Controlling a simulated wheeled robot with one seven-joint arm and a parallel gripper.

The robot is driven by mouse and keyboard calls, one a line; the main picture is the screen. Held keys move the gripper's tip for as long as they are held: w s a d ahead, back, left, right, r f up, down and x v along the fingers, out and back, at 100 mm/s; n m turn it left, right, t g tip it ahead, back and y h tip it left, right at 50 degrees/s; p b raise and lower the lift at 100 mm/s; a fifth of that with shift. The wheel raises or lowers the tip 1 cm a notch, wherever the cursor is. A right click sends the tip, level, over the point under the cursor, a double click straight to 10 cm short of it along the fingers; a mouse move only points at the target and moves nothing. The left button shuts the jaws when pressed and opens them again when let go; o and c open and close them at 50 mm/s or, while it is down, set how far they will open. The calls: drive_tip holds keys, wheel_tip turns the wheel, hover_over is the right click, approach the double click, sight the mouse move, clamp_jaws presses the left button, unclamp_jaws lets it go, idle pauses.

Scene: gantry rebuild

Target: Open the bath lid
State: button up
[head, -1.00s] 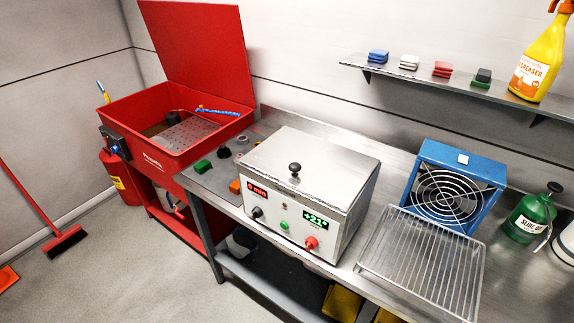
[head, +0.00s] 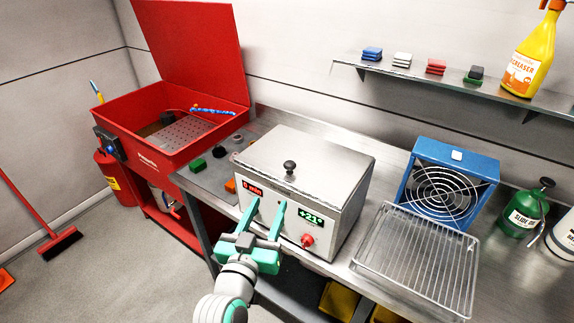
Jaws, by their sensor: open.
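The bath (head: 334,219) is a white and steel box on the steel bench, with a red "0 min" display and a green "+21°" display on its front. Its flat steel lid (head: 318,155) is shut on top. A black knob (head: 290,167) stands on the lid near its front edge. My gripper (head: 264,209) is open and empty, with two teal fingers pointing up in front of the bath's front panel, below the knob. The fingers hide part of the panel's controls. I cannot tell whether they touch the panel. A red knob (head: 307,240) shows right of them.
A wire rack (head: 418,260) lies on the bench right of the bath, before a blue fan (head: 447,185). A green can (head: 526,210) stands farther right. The red parts washer (head: 160,155) stands left with its lid up. A shelf (head: 450,82) runs along the wall.

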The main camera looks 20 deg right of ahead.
drive_tip(key=m+g+h, duration=0.1)
drive_tip(key=m+h, duration=0.1)
approach(288, 168)
drive_tip(key=x, duration=1.1)
drive_tip(key=shift+w+d, duration=0.15)
drive_tip(key=shift+w, duration=0.05)
drive_tip(key=shift+c, duration=0.7)
